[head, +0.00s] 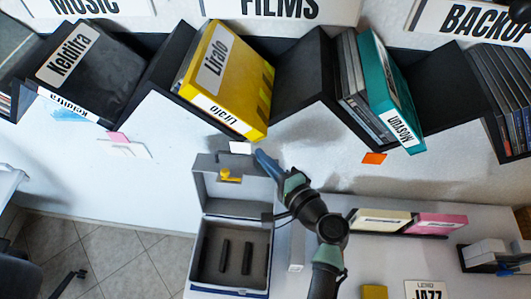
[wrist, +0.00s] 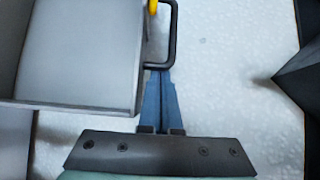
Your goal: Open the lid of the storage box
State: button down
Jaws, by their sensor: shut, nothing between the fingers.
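The grey storage box (head: 197,262) stands on the counter in the head view. Its lid (head: 210,185) is raised, standing up at the back, and the inside with two dark bars shows. A yellow latch (head: 230,176) is on the lid; its edge also shows in the wrist view (wrist: 153,7). In the wrist view the grey lid (wrist: 75,50) fills the upper left, with a black handle (wrist: 172,40) at its side. My gripper (head: 259,154) is shut and empty beside the lid's upper right. Its fingertips (wrist: 158,76) are right by the handle's lower bar; I cannot tell whether they touch.
Above is a zigzag shelf (head: 300,85) with a yellow case (head: 228,75) and a teal case (head: 390,90). A tray with cream and pink cases (head: 440,224) lies to the right of my arm. White wall is free left of the box.

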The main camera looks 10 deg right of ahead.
jog(key=shift+s+a+f+t+b, duration=0.1)
jog(key=shift+s+a+t+b, duration=0.15)
jog(key=shift+s+b, duration=0.5)
jog(key=shift+n+b, duration=0.3)
jog(key=shift+b, duration=0.2)
jog(key=shift+s+a+r+t, duration=0.1)
jog(key=shift+s+r+t, duration=0.15)
jog(key=shift+r, duration=0.2)
